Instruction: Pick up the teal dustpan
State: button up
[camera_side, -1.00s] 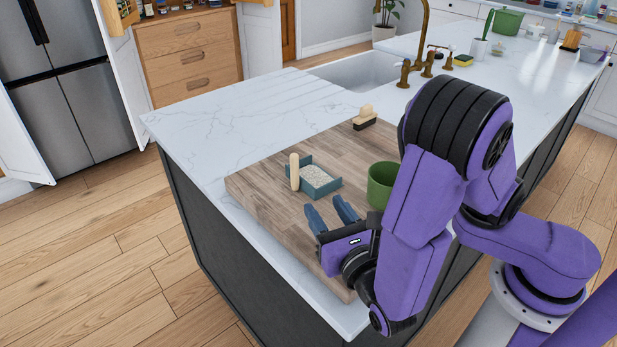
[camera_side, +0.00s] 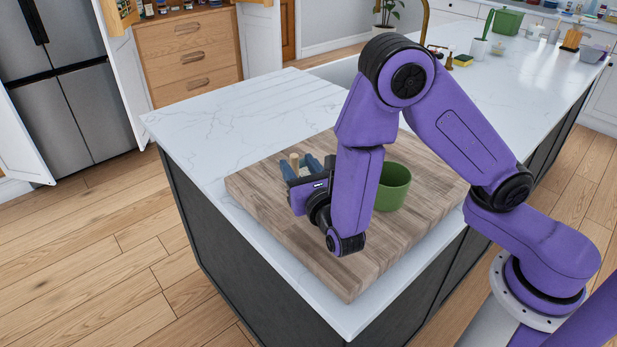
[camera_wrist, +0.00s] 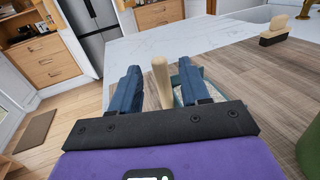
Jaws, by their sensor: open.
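The teal dustpan lies on the wooden board (camera_side: 370,250) and is mostly hidden behind my gripper in the side view. In the wrist view a strip of the teal dustpan (camera_wrist: 205,88) shows beside and behind the right finger. My gripper (camera_side: 300,166) is open, with one finger on each side of the handle. A gap shows on both sides of the handle.
A green pot (camera_side: 393,187) stands on the board to the right of my gripper. A wooden-handled brush (camera_wrist: 275,32) sits farther back on the board. The white marble counter (camera_side: 230,110) is clear on the far left.

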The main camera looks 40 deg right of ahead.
aim_at(295, 158)
jog(key=shift+x, duration=1.6)
grip_shut()
jog(key=shift+r, duration=0.1)
jog(key=shift+r, duration=0.45)
jog(key=s+d+r, duration=0.4)
jog(key=s+r, duration=0.8)
jog(key=s, duration=0.1)
jog(key=shift+s, duration=0.25)
